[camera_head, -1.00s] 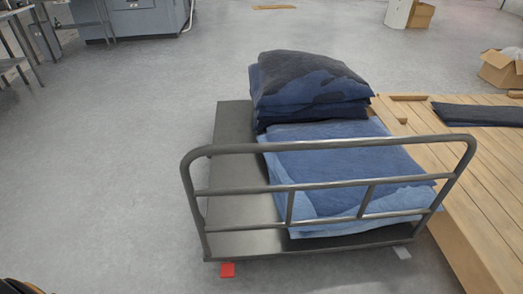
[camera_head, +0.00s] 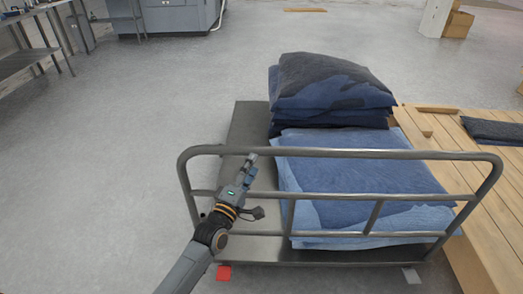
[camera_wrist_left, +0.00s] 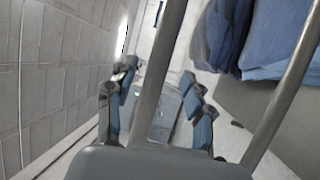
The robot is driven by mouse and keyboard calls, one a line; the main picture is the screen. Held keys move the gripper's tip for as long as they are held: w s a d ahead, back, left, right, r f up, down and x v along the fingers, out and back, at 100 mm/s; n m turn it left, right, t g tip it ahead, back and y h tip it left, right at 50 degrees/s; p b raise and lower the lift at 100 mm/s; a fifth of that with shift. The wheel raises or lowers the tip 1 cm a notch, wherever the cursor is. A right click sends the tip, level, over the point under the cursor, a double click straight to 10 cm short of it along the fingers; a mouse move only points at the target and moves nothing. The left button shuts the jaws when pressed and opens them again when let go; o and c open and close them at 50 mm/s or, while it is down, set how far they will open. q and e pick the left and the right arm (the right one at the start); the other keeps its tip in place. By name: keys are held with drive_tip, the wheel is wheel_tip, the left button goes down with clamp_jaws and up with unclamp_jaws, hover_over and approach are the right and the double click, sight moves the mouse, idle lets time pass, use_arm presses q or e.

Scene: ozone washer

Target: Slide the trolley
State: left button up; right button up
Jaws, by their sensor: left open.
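The trolley (camera_head: 250,135) has a flat grey deck and a tubular metal handle frame (camera_head: 330,153) at its near end. Folded blue and dark denim (camera_head: 360,170) lies on the right of its deck, with a taller pile (camera_head: 330,85) at the back. My left gripper (camera_head: 249,169) is at the left part of the handle, just below the top rail. In the left wrist view, a handle bar (camera_wrist_left: 162,60) runs between its spread fingers (camera_wrist_left: 160,100), which stand apart from it. My right gripper is not in view.
A wooden slatted platform (camera_head: 470,165) stands close along the trolley's right side. Open floor (camera_head: 110,150) extends to the left and behind. Cardboard boxes (camera_head: 457,24) stand at the back right.

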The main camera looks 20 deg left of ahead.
sight(262, 151)
use_arm(q)
drive_tip(key=x, duration=0.7)
drive_tip(key=shift+w, duration=0.15)
clamp_jaws()
